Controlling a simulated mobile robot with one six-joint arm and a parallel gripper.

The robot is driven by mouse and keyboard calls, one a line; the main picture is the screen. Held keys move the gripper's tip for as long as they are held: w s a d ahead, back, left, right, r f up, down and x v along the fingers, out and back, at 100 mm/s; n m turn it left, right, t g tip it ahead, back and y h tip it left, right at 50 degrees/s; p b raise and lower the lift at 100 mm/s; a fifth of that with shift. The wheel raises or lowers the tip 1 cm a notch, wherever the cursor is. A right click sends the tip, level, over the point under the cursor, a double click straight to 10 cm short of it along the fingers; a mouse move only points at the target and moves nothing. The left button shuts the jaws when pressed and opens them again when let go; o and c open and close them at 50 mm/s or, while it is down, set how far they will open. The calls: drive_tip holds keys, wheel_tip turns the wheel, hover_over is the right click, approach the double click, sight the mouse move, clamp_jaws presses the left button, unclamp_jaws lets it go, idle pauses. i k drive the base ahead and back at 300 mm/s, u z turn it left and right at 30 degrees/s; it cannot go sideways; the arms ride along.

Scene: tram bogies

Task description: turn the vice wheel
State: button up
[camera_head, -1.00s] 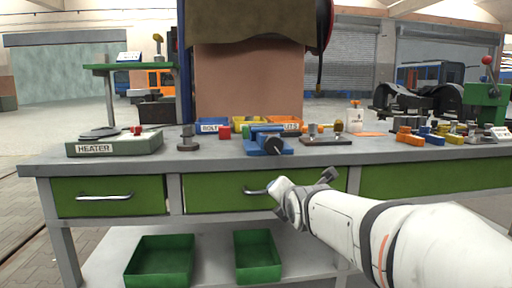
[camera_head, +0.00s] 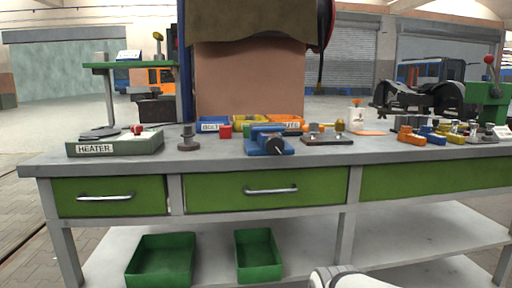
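Only a white piece of my arm (camera_head: 345,279) shows at the bottom edge, well below the bench top. My gripper is out of the picture, so its fingers are hidden.
Green drawers (camera_head: 265,189) are below, shut. Space in front of the bench is open.

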sight(274, 145)
drive_tip(key=z, duration=2.4)
drive_tip(key=k, duration=1.05)
drive_tip(key=u, duration=1.3)
drive_tip(key=i, duration=0.5)
